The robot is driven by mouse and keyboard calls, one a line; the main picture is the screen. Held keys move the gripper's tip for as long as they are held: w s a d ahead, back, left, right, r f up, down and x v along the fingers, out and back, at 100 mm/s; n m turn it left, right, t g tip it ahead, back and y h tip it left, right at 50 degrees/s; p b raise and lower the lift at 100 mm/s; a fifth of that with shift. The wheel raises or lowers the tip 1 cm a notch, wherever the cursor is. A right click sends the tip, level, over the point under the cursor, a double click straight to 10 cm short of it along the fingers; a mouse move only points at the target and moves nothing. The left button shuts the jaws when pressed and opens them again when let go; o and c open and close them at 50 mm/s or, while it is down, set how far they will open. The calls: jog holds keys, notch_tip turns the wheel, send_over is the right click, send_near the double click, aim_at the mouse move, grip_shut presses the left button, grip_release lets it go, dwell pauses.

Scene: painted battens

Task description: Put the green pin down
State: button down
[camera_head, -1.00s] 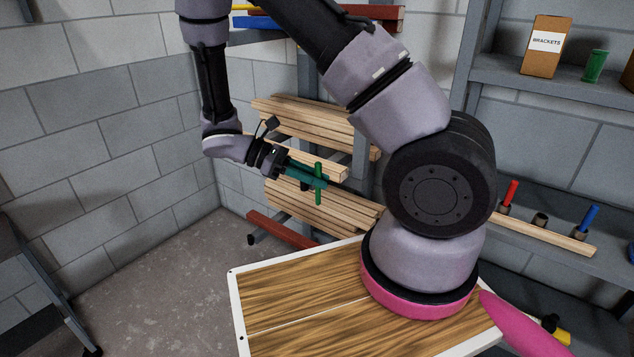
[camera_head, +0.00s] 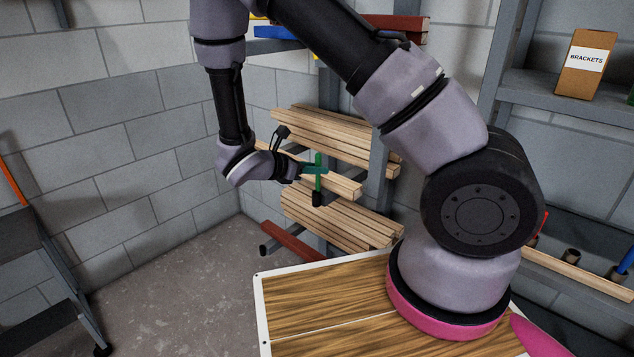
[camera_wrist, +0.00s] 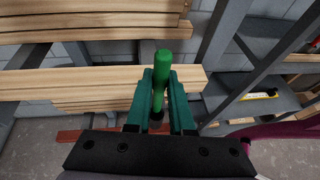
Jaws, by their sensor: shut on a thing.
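The green pin (camera_head: 318,160) stands upright between the teal fingers of my gripper (camera_head: 315,169), which is shut on it. In the wrist view the pin's rounded top (camera_wrist: 162,60) rises between the fingers (camera_wrist: 162,85). A small dark cup-like piece (camera_head: 317,199) shows right under the pin in the head view, and a dark bit shows there in the wrist view (camera_wrist: 155,122). I cannot tell how far the pin's lower end sits in it. Pin and gripper are in front of the batten rack.
Pale battens (camera_head: 335,215) lie stacked on the rack's arms, some with ends near my gripper. On the right, a shelf holds a brackets box (camera_head: 587,65), and a rail (camera_head: 580,272) carries dark cups with red and blue pins.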

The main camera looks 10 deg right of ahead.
notch_tip(320, 180, down, 4)
jog(key=shift+r, duration=0.1)
jog(key=c, duration=0.8)
grip_release()
